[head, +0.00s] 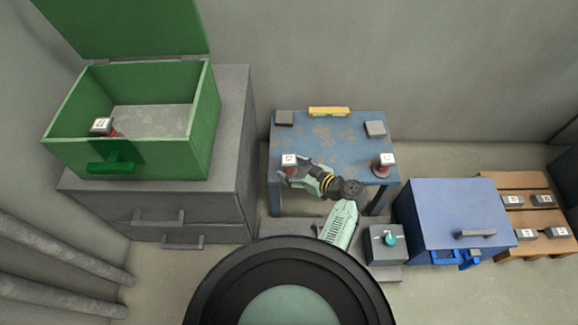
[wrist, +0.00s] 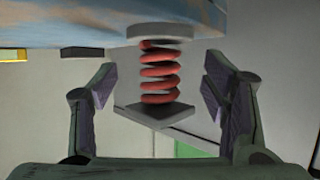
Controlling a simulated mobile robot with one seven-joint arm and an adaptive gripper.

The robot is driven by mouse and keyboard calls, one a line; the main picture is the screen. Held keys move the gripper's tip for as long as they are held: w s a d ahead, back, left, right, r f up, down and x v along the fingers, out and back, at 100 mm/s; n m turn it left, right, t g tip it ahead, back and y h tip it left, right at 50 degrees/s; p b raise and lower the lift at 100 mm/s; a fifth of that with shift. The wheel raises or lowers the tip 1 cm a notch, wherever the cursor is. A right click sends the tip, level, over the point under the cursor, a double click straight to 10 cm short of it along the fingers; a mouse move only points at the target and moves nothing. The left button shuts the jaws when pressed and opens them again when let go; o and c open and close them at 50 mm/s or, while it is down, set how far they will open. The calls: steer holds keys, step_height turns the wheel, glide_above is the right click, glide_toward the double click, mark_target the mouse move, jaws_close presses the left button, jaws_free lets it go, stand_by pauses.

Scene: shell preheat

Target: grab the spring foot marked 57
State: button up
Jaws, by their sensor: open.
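A spring foot (head: 289,162) with a red coil and a white number tag stands near the front left of the blue table (head: 325,145); its number is too small to read surely. My gripper (head: 296,176) is at it, fingers open on either side. In the wrist view, which appears upside down, the spring foot (wrist: 160,72) stands between the open fingers with gaps on both sides. Its round base meets the tabletop and its square plate is at the free end. A second spring foot (head: 382,164) stands at the table's right. A third spring foot (head: 103,127) is in the green box.
The open green box (head: 185,150) sits on a grey drawer cabinet (head: 235,150) at the left. Grey blocks (head: 375,129) and a yellow level (head: 329,112) lie at the table's back. A blue box (head: 450,210) and a wooden pallet (head: 515,183) with tagged blocks are at right.

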steer(key=shift+x, duration=1.2)
steer(key=shift+d, duration=0.1)
jaws_close()
